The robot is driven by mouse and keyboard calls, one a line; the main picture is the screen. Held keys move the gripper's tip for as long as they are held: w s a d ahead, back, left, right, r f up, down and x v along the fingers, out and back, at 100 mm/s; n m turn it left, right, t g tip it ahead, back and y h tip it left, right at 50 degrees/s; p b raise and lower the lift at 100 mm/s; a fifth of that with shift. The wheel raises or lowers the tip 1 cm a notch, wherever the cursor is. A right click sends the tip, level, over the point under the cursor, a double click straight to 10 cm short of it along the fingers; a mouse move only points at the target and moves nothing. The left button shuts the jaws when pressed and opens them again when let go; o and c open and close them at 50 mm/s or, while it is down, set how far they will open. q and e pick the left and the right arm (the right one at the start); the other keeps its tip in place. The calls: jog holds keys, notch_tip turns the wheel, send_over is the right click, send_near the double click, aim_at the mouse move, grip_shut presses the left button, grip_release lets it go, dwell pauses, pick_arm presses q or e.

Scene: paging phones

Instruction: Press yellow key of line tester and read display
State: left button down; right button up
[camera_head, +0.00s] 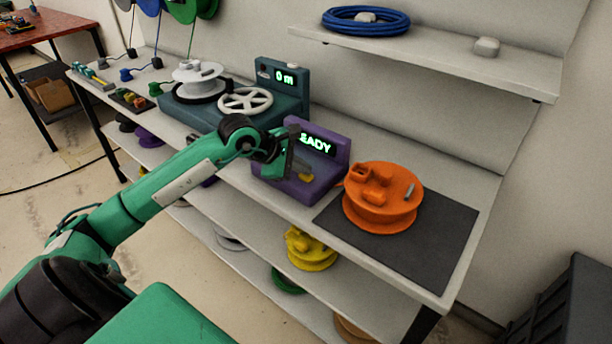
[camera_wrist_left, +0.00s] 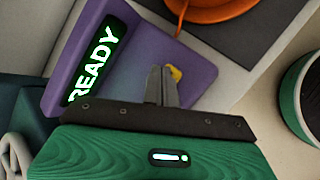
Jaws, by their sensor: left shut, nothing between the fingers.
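The purple line tester (camera_head: 335,155) stands on the bench, left of an orange reel. Its display (camera_head: 316,144) is partly hidden by my left gripper in the head view; in the left wrist view the display (camera_wrist_left: 92,65) reads "READY" in bright letters. The yellow key (camera_head: 305,177) is on the tester's base. It also shows in the left wrist view (camera_wrist_left: 174,73), just beyond the fingertips. My left gripper (camera_head: 298,170) is shut and empty, its fingertips (camera_wrist_left: 162,76) close to the key. I cannot tell whether they touch. My right gripper is not in view.
The orange reel (camera_head: 383,217) sits on a dark mat (camera_head: 440,232) right of the tester. A teal winding machine (camera_head: 290,103) with a white handwheel (camera_head: 245,101) and "0 m" display stands to the left. A shelf (camera_head: 430,60) with a blue cable coil (camera_head: 366,20) hangs above.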

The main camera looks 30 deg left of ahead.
aim_at(302, 176)
pick_arm(q)
jog(key=shift+f+b, duration=0.35)
jog(key=shift+r, duration=0.15)
dwell(0.5)
jog(key=shift+r+p, duration=0.3)
jog(key=shift+r, duration=0.45)
jog(key=shift+r+p, duration=1.1)
jog(key=shift+r, duration=1.45)
